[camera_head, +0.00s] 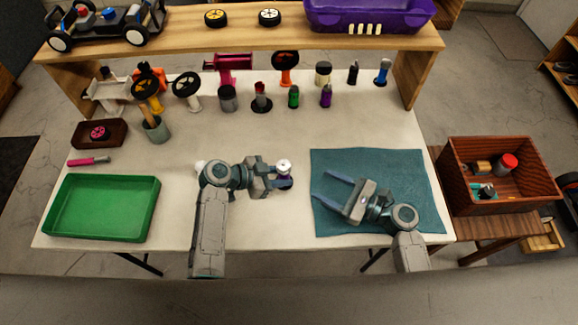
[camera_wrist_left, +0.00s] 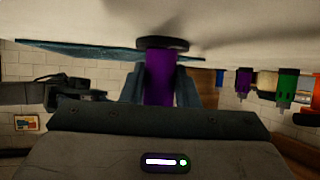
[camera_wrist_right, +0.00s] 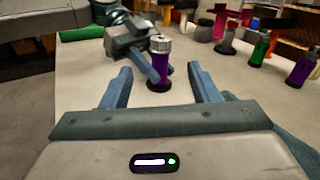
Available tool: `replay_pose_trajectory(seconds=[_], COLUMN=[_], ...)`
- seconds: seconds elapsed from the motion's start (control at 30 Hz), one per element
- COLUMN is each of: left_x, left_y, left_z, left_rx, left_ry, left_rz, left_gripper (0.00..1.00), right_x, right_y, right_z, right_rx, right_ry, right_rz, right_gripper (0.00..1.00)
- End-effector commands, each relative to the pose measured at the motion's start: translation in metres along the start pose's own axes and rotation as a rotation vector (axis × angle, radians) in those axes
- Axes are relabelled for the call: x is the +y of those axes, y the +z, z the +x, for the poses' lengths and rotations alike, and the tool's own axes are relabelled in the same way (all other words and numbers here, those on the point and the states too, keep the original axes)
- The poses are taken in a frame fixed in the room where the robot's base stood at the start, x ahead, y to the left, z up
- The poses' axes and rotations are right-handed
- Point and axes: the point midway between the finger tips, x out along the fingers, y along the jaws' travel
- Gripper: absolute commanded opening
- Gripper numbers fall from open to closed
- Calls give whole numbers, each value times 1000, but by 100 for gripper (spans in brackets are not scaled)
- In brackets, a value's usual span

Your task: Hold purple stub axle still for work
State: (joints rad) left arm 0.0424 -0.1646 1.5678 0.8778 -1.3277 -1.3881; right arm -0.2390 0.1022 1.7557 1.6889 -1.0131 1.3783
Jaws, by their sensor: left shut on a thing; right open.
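The purple stub axle (camera_wrist_right: 160,68) stands upright on the table with a dark round base and a silver-white top. In the head view its pale top (camera_head: 284,165) shows beside the left fingers. My left gripper (camera_head: 279,182) is shut on it, and in the left wrist view the purple body (camera_wrist_left: 160,78) sits between the two fingers. My right gripper (camera_head: 322,188) is open and empty over the blue mat (camera_head: 400,165), to the right of the stub axle. In the right wrist view the stub axle appears beyond the gap between the open fingers.
A green tray (camera_head: 100,236) lies at the left. Several parts stand along the back, including another purple part (camera_head: 326,97) and a green one (camera_head: 293,98). A wooden crate (camera_head: 470,205) stands at the right. The table between the left gripper and the mat is clear.

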Motion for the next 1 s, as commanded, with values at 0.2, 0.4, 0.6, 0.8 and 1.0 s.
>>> replay_pose_trajectory(seconds=[0.2, 0.4, 0.6, 0.8, 1.0], left_x=[0, 0, 0, 0, 0], left_y=[0, 0, 0, 0, 0], left_z=[0, 0, 0, 0, 0], left_rx=[0, 0, 0, 0, 0], left_ry=[0, 0, 0, 0, 0], left_rz=[0, 0, 0, 0, 0], left_gripper=[8, 8, 8, 8, 8], right_x=[-1, -2, -2, -2, -2], right_y=[-3, -1, -1, -1, -1], right_z=[2, 30, 72, 104, 118], right_rx=[-14, -19, -18, -15, -13], right_ry=[-11, -13, -13, -12, -11], right_rz=[134, 140, 140, 138, 136], right_gripper=[55, 55, 55, 55, 55])
